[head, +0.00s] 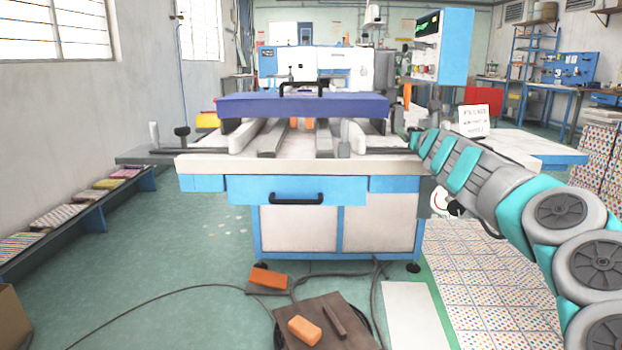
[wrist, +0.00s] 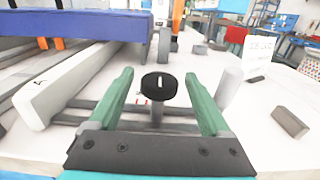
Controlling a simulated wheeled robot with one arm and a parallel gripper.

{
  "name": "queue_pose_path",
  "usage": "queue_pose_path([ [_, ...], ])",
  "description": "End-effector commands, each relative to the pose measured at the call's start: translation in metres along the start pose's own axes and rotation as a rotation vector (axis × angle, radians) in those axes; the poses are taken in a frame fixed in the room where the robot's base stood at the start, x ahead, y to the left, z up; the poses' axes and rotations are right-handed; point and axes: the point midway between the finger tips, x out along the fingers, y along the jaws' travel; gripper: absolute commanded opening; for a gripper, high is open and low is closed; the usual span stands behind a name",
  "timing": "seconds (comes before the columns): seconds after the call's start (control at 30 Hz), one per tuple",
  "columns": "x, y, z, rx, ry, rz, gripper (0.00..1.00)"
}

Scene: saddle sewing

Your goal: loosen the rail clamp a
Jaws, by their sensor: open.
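In the wrist view, a round black clamp knob (wrist: 159,86) with a white line on top stands on a grey stem. My gripper (wrist: 160,78) is open, with one green finger on each side of the knob and a visible gap to both. The knob appears between the fingers; I cannot tell how near it is in depth. A pale rail (wrist: 75,85) with a small unreadable dark mark lies to the left. In the head view my gripper (head: 415,140) is at the right side of the machine table, where it is small and partly hidden by my arm.
A blue-purple beam (head: 303,104) with a black handle spans the rails. Another black knob (head: 181,131) stands at the table's left. In the wrist view, a grey upright post (wrist: 228,88) is close to the right finger, and a grey block (wrist: 289,123) lies farther right.

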Motion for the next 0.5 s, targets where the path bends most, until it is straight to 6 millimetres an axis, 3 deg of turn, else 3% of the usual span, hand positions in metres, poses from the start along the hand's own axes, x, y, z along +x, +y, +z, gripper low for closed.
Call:
queue_pose_path([
  [0.5,0.0008,0.0015,-0.0034,-0.006,-0.001,-0.279,0.82],
])
